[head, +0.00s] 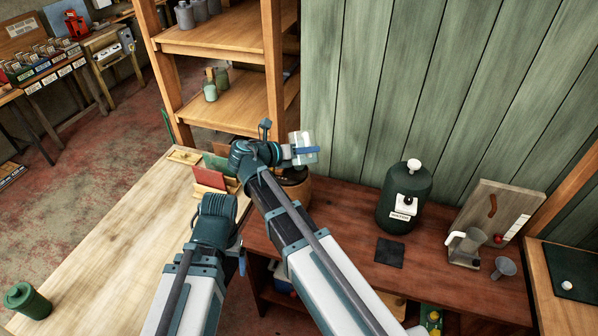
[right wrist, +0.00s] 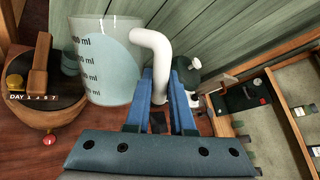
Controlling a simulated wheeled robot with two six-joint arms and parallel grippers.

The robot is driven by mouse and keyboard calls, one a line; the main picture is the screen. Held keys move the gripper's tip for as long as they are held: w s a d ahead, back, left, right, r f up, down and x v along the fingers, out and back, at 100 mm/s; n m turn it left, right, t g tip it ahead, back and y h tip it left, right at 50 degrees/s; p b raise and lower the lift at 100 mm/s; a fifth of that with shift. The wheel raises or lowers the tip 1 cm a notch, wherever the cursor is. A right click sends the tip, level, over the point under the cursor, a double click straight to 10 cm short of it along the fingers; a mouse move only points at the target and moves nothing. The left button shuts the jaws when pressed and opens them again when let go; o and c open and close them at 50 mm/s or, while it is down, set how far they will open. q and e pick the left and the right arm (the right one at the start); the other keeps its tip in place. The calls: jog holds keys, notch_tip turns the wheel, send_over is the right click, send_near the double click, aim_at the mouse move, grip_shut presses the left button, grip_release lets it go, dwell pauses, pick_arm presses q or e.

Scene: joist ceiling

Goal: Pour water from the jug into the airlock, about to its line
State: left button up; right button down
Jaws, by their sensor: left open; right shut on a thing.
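The jug (right wrist: 105,70) is clear with millimetre-style "ml" markings, a pale blue fill and a white handle (right wrist: 155,60). My right gripper (right wrist: 167,100) is shut on the handle. In the head view, the held jug (head: 304,145) is raised above the back of the dark red bench, beside a round wooden vessel (head: 295,185) partly hidden by my arm. In the right wrist view this vessel (right wrist: 45,115) has a "DAY" dial on its top. I cannot make out the airlock clearly. My left gripper (head: 241,260) is low near the pale table edge, empty, its fingers hardly visible.
A dark green canister (head: 403,200) with a white tap stands on the bench (head: 350,205). A dark mat (head: 389,252), a grey pitcher (head: 465,246) and a small funnel (head: 503,268) are further right. A green plank wall (head: 400,90) stands close behind. The pale table (head: 110,245) is mostly clear.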

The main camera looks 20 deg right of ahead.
jog(key=shift+w+r+p, duration=0.1)
jog(key=shift+r+p, duration=0.1)
jog(key=shift+p, duration=0.15)
dwell(0.6)
jog(key=shift+w+r+n+g+p, duration=0.1)
jog(key=shift+w+n+g+p, duration=0.05)
jog(key=shift+n+g+p, duration=0.2)
dwell(0.4)
jog(key=shift+w+r+p, duration=0.15)
jog(key=shift+p, duration=0.2)
jog(key=shift+w+r+n, duration=0.1)
jog(key=shift+n, duration=0.15)
dwell(0.6)
